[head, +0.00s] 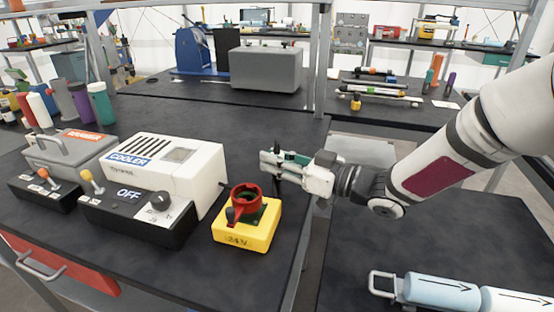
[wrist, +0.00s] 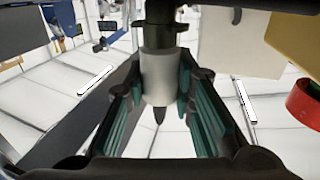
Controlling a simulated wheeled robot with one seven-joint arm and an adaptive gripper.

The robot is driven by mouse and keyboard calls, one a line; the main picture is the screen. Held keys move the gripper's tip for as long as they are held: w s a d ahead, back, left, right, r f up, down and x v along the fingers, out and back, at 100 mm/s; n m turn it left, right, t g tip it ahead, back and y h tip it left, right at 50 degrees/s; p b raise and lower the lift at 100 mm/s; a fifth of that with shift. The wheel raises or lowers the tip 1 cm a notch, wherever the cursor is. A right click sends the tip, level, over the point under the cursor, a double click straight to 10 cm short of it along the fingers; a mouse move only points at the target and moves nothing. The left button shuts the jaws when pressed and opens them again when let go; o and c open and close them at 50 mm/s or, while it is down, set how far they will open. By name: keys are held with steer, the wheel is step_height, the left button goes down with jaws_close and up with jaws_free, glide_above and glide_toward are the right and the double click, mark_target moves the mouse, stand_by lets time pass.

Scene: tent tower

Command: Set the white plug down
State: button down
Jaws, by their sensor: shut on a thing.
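My gripper (head: 282,165) is held out over the right side of the near black bench, behind and a little right of the yellow 24V box. In the wrist view my gripper (wrist: 155,110) is shut on the white plug (wrist: 158,78), a white cylinder with a black part above it and a dark tip below. The plug sits between the teal finger pads. In the head view the fingers hide most or all of it. The yellow box (head: 258,236) has a red ring socket (head: 244,200) on top. It also shows in the wrist view, with its red ring (wrist: 304,100) at the right edge.
The white cooler (head: 190,160) and its black OFF control box (head: 140,218) stand left of the yellow box. Several bottles (head: 98,103) stand at the far left. Bare bench top (head: 290,130) lies behind my gripper. Light blue cylinders (head: 440,290) lie on the right bench.

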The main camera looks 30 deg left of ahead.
steer(key=shift+f, duration=0.2)
steer(key=c, duration=1.4)
jaws_free()
steer(key=shift+o, duration=0.2)
steer(key=shift+r, duration=0.2)
steer(key=shift+d, duration=0.35)
steer(key=d+p, duration=0.1)
steer(key=d, duration=1)
steer(key=shift+d, duration=0.2)
